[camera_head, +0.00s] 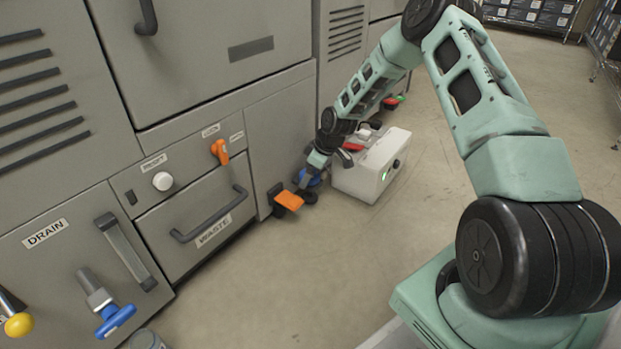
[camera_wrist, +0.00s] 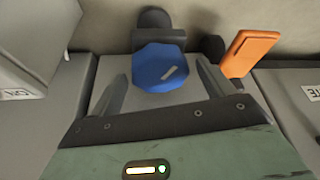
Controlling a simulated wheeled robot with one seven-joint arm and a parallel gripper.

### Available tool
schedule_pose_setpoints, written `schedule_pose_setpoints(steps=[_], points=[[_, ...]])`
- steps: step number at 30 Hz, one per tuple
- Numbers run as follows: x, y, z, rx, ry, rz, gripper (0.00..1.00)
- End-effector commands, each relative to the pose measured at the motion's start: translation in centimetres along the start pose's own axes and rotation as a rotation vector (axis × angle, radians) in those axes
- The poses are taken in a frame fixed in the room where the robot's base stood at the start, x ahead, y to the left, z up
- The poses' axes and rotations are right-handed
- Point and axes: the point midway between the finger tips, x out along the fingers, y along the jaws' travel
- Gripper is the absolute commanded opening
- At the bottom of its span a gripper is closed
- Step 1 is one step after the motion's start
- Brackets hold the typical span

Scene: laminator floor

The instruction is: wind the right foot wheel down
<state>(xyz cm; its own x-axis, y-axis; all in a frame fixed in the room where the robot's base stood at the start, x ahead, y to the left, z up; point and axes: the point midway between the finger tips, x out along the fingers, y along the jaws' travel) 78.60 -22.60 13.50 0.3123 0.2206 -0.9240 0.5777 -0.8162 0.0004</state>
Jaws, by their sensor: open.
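The blue foot wheel (camera_wrist: 160,68) sits low at the machine's base. In the wrist view it lies between the two open fingers of my gripper (camera_wrist: 161,88), with a pale mark on its top. Gaps show between the fingers and the wheel's sides, and I cannot tell how deep the fingers reach. In the head view the wheel (camera_head: 313,179) is partly hidden behind my gripper (camera_head: 306,177), beside the orange pedal. A dark foot (camera_wrist: 156,20) shows beyond the wheel.
The orange pedal (camera_head: 288,200) is close beside my gripper; it also shows in the wrist view (camera_wrist: 250,53). A white box (camera_head: 372,163) stands on the floor just right of the wheel. Cabinet fronts with the WASTE drawer (camera_head: 190,215) rise at left. Open floor lies in front.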

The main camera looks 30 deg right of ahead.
Motion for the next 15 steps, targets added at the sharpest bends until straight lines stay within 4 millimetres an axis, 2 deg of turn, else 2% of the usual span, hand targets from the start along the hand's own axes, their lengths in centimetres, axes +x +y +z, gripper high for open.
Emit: schedule_pose_setpoints(steps=[9,10,14,15], points=[[0.20,0.02,-0.03,0.000,0.000,0.000,0.81],[0.20,0.02,-0.03,0.001,0.000,0.000,0.75],[0.20,0.01,-0.03,0.000,0.000,0.000,0.39],[0.20,0.01,-0.03,0.000,0.000,0.000,0.36]])
